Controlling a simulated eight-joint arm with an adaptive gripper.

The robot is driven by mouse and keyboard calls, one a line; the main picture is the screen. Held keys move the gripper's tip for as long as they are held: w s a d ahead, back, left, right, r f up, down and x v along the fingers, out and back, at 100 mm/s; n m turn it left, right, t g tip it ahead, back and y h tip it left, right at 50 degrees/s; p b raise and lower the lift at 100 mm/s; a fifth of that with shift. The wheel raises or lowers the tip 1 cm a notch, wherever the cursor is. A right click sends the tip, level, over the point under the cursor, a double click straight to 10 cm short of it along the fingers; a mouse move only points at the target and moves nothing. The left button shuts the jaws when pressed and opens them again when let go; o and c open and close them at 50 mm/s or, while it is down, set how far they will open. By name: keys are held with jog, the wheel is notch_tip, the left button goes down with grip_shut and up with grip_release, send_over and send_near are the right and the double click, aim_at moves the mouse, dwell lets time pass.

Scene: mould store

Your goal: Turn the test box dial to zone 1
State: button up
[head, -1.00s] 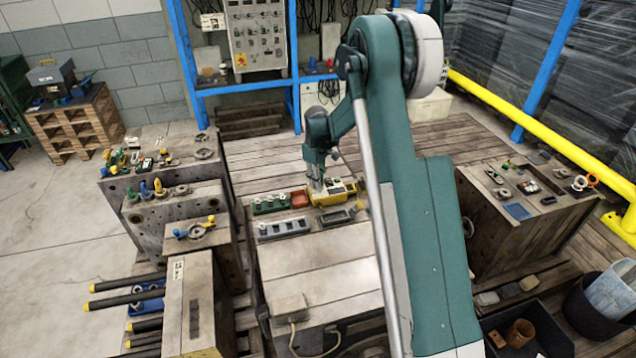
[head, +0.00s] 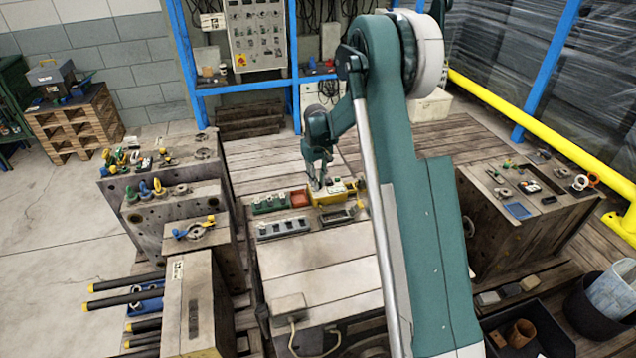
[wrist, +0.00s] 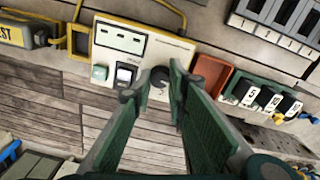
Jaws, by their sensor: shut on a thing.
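The test box (head: 333,192) is yellow with a pale top panel and stands at the back of the middle block in the head view. In the wrist view its panel (wrist: 128,48) carries small display windows, a green button (wrist: 99,73), a dark switch (wrist: 125,75) and a round black dial (wrist: 160,77). My gripper (head: 317,187) points down over the left part of the box. In the wrist view its fingertips (wrist: 155,84) stand on either side of the dial and are shut on it. The dial's pointer and zone marks cannot be read.
A red tray (head: 299,198) and a green socket block (head: 270,203) stand left of the box. A grey socket block (head: 283,227) lies in front.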

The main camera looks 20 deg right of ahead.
jog(key=shift+m, duration=1.7)
jog(key=o, duration=0.9)
jog(key=shift+r, duration=0.1)
jog(key=shift+a+r, duration=0.15)
jog(key=shift+r, duration=5.8)
jog(key=shift+r, duration=0.1)
